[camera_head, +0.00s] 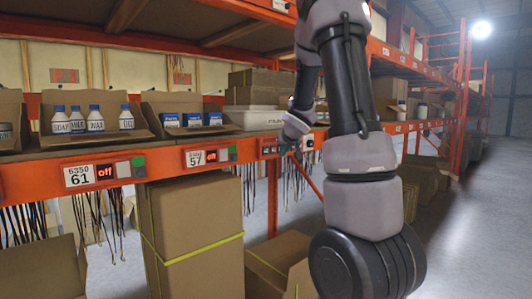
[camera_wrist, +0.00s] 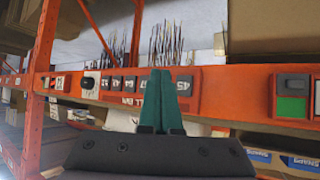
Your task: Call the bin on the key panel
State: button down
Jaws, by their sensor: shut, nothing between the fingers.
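The key panel (camera_wrist: 120,84) is a red strip with several dark grey keys, set on the orange shelf beam. In the wrist view it appears upside down, with white lettering partly hidden by my fingers. In the head view, the panel (camera_head: 268,148) is small and partly behind my gripper. My gripper (camera_wrist: 162,102) has green fingers, pressed together and empty. Its tips overlap the panel's numbered right end in the wrist view. I cannot tell whether they touch it. In the head view, my gripper (camera_head: 284,150) is at the beam, largely hidden by my arm.
A black round knob (camera_wrist: 91,80) sits beside the panel. Label modules 61 (camera_head: 104,172) and 57 (camera_head: 211,156) have small displays and green and grey buttons. White bottles (camera_head: 95,119) and blue boxes (camera_head: 194,120) stand in open bins above.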

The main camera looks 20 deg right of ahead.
aim_at(268, 153)
jog(key=shift+w+a, duration=0.35)
jog(key=shift+w, duration=0.55)
jog(key=shift+w+a, duration=0.3)
jog(key=shift+w, duration=0.65)
jog(key=shift+w+a, duration=0.35)
jog(key=shift+w, duration=0.55)
jog(key=shift+w, duration=0.15)
jog(key=shift+w+a, duration=0.15)
jog(key=shift+w, duration=0.1)
jog(key=shift+w+a, duration=0.15)
jog(key=shift+w, duration=0.25)
dwell(0.5)
jog(key=shift+s, duration=0.1)
jog(key=shift+s+d, duration=0.25)
jog(key=shift+s, duration=0.45)
jog(key=shift+s+d, duration=0.3)
jog(key=shift+s, duration=0.5)
jog(key=shift+s+d, duration=0.3)
jog(key=shift+s, duration=0.45)
jog(key=shift+s+d, duration=0.3)
jog(key=shift+s, duration=0.5)
jog(key=shift+r, duration=0.1)
